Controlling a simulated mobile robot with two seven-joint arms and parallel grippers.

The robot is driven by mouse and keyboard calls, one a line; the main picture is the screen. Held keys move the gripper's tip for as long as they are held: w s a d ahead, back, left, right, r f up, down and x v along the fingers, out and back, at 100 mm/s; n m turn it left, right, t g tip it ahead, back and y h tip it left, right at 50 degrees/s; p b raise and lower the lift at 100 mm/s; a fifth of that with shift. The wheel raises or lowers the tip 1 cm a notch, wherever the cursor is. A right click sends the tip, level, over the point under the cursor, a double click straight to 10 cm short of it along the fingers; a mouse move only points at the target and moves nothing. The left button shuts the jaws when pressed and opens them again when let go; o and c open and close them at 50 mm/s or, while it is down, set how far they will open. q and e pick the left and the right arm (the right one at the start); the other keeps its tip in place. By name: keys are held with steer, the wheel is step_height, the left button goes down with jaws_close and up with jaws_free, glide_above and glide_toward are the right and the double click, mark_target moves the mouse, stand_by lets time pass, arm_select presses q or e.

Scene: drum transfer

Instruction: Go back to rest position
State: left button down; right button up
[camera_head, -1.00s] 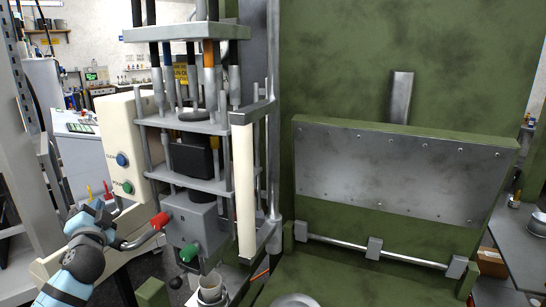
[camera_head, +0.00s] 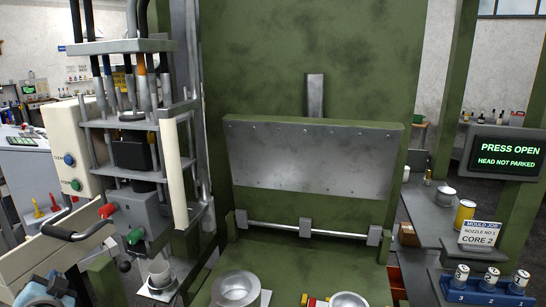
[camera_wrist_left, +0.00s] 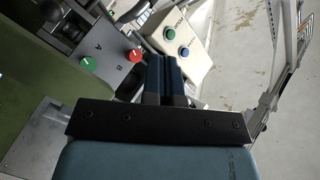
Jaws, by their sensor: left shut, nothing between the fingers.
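In the left wrist view my gripper's dark blue fingers (camera_wrist_left: 166,75) are together and empty. They point toward the cream button box (camera_wrist_left: 172,32) and the grey block with a red knob (camera_wrist_left: 89,64) and a green knob (camera_wrist_left: 134,56). The fingers look apart from these, though the exact gap is hard to judge. My right gripper is not in view.
The green press (camera_head: 310,60) fills the middle, with metal cups (camera_head: 236,287) at its front. The left station has a lever, rods and a small cup (camera_head: 159,272). A sign (camera_head: 506,156) reads "PRESS OPEN, HEAD NOT PARKED". Numbered bottles (camera_head: 490,280) stand at the right.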

arm_select(q)
steer(key=s+d+f+n+g+h, duration=0.1)
steer(key=s+d+f+g, duration=0.1)
steer(key=s+d+f, duration=0.15)
steer(key=s+d+f+g+h, duration=0.1)
steer(key=s+d+f, duration=0.1)
steer(key=f, duration=0.3)
steer(key=s+d+f+g+h, duration=0.4)
steer(key=s+d, duration=0.4)
steer(key=s, duration=0.4)
steer(key=s+d+f+g+h, duration=0.3)
steer(key=s+d+f+g, duration=0.15)
steer(key=s+d, duration=0.5)
steer(key=w+d+f+t+h+p, duration=0.1)
steer(key=w+d+f+t, duration=0.1)
steer(key=f+t, duration=0.2)
steer(key=w+d+f+t+h+p, duration=0.1)
steer(key=w+d+f+t+h, duration=0.1)
steer(key=f, duration=0.6)
steer(key=shift+w+d+t, duration=0.4)
steer(key=shift+t, duration=0.45)
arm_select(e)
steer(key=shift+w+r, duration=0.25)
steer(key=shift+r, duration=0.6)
